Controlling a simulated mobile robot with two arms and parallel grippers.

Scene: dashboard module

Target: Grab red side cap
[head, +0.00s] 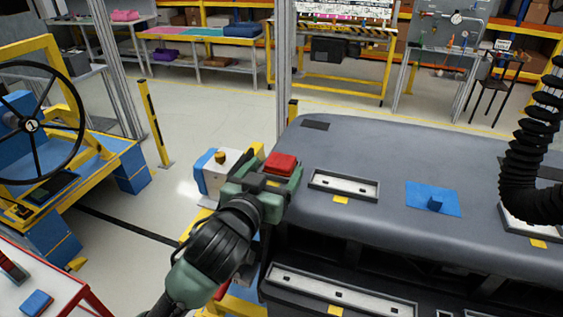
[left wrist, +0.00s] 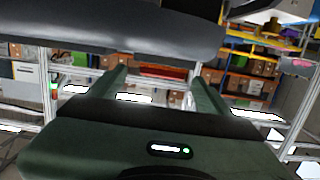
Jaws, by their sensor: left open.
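A small red block (head: 281,163), which looks like the red side cap, shows at the left end of the grey dashboard module (head: 400,150) in the head view. My left gripper (head: 262,178) is right at it, with the red block showing just beyond or above its green jaws. I cannot tell whether they touch. In the left wrist view the two green fingers (left wrist: 160,88) stand wide apart, with a red patch between them; I cannot tell whether this is the cap or something behind. My right gripper is not in view.
A white and blue fixture with a brass knob (head: 220,157) stands close left of my left gripper. The dashboard top carries a blue plate (head: 434,199) and a framed slot (head: 344,186). A steering wheel rig (head: 35,125) is at the left. Open floor lies behind.

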